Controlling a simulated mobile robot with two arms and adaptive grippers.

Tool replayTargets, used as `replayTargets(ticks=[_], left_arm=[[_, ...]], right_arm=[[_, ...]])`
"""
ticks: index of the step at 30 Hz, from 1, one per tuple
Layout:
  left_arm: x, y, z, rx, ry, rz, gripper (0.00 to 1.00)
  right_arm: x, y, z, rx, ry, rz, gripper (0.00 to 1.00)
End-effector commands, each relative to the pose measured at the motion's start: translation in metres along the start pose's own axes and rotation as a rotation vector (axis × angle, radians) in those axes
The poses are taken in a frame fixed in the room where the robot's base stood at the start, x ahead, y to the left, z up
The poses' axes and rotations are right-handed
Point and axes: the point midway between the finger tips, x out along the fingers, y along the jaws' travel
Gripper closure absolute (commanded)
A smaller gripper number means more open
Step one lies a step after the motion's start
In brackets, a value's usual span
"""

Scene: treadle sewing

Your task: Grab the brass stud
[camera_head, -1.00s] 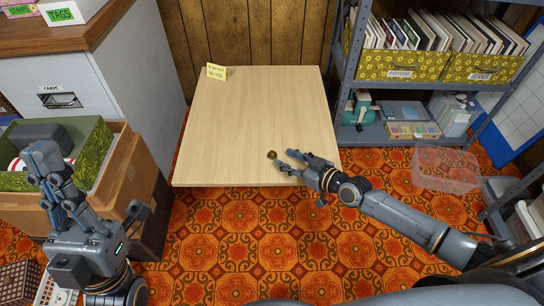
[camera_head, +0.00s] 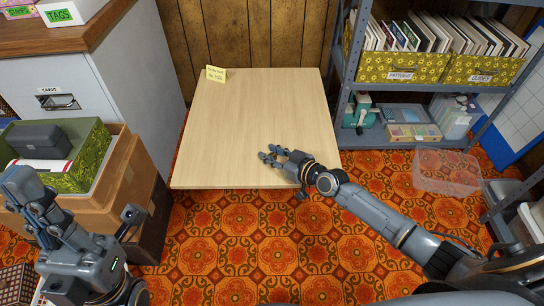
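The brass stud is not clearly visible now; the fingers of my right gripper (camera_head: 270,153) cover the spot on the table where it lay. This gripper is low over the front part of the light wooden table (camera_head: 235,120), its fingertips pointing left. I cannot tell whether its fingers have closed on the stud. My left gripper (camera_head: 75,197) is at the lower left, in front of the green patterned box, far from the table top. Its fingers are spread and I see nothing between them.
A yellow note (camera_head: 216,74) stands at the table's back left corner. The rest of the table top is clear. A grey metal shelf (camera_head: 400,143) with patterned boxes stands to the right. A clear bin (camera_head: 446,170) is on the floor. The green patterned box (camera_head: 88,170) is at left.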

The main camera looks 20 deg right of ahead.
Motion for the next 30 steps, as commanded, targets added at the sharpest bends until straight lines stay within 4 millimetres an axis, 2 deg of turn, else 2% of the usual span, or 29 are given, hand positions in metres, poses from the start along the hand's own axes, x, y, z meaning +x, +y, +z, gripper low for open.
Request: replayTargets(ticks=[1,3,19,25,30], left_arm=[[0.0,0.0,0.0,0.0,0.0,0.0,1.0],[0.0,0.0,0.0,0.0,-0.001,0.0,1.0],[0.004,0.0,0.004,0.001,-0.02,0.0,1.0],[0.013,-0.003,0.024,0.012,-0.138,-0.003,1.0],[0.009,-0.006,0.05,0.019,-0.277,-0.005,1.0]], right_arm=[[0.0,0.0,0.002,0.0,-0.004,0.0,0.88],[0.0,0.0,0.002,0.0,-0.004,0.0,1.0],[-0.002,0.0,-0.001,0.0,-0.008,-0.001,1.0],[-0.006,0.0,-0.017,-0.001,-0.004,0.0,1.0],[-0.008,0.001,-0.023,0.0,-0.003,0.0,1.0]])
